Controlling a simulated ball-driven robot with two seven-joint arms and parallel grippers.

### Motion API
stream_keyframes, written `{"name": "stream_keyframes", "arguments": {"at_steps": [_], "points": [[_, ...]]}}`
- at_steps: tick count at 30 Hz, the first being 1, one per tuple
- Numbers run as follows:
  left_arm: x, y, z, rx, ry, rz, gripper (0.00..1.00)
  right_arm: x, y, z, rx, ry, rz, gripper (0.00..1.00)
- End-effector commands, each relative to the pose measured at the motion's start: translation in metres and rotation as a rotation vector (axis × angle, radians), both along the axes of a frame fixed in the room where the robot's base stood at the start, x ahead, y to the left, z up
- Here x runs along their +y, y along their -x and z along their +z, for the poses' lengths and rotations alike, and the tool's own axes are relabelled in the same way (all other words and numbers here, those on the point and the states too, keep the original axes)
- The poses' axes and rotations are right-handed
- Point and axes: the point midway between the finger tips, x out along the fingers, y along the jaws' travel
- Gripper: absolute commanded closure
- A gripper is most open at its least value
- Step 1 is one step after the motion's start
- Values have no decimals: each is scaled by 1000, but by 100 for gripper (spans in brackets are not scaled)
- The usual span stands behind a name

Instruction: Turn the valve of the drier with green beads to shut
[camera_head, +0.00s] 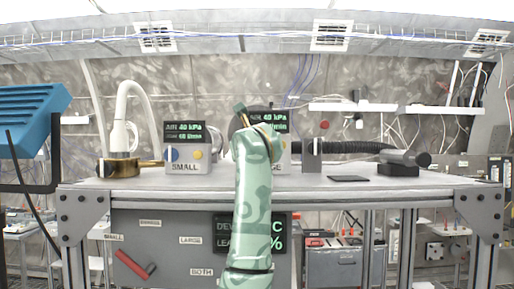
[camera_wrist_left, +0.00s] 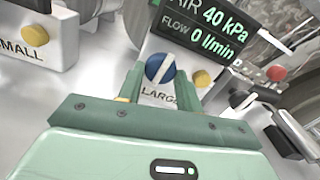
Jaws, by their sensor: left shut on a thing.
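In the wrist view, a blue round knob (camera_wrist_left: 160,67) with a white line across it sits on the front of the unit labelled LARGE (camera_wrist_left: 163,98). My left gripper (camera_wrist_left: 161,77) has its two green fingers on either side of this knob and is shut on it. The white line is slanted in this tilted view. In the head view, my left arm covers the knob and most of the LARGE unit. No green beads show in either view. My right gripper is in neither view.
The unit labelled SMALL (camera_head: 187,153) stands left on the bench (camera_head: 330,183), with its own blue knob. The LARGE unit's display (camera_wrist_left: 205,30) reads 40 kPa and 0 l/min. A brass base with a white hose (camera_head: 135,166) and a black hose fitting (camera_head: 403,162) flank them.

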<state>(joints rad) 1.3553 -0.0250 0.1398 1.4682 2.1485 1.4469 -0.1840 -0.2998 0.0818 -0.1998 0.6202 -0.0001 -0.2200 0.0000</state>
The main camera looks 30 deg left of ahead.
Motion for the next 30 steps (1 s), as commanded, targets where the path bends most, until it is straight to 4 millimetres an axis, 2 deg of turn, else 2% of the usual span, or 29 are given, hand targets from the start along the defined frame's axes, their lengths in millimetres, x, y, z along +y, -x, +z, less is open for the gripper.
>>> {"name": "stream_keyframes", "arguments": {"at_steps": [17,30], "points": [[1,1,1,260,-426,0,88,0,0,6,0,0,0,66],[1,1,3,478,-782,0,88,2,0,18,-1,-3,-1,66]]}}
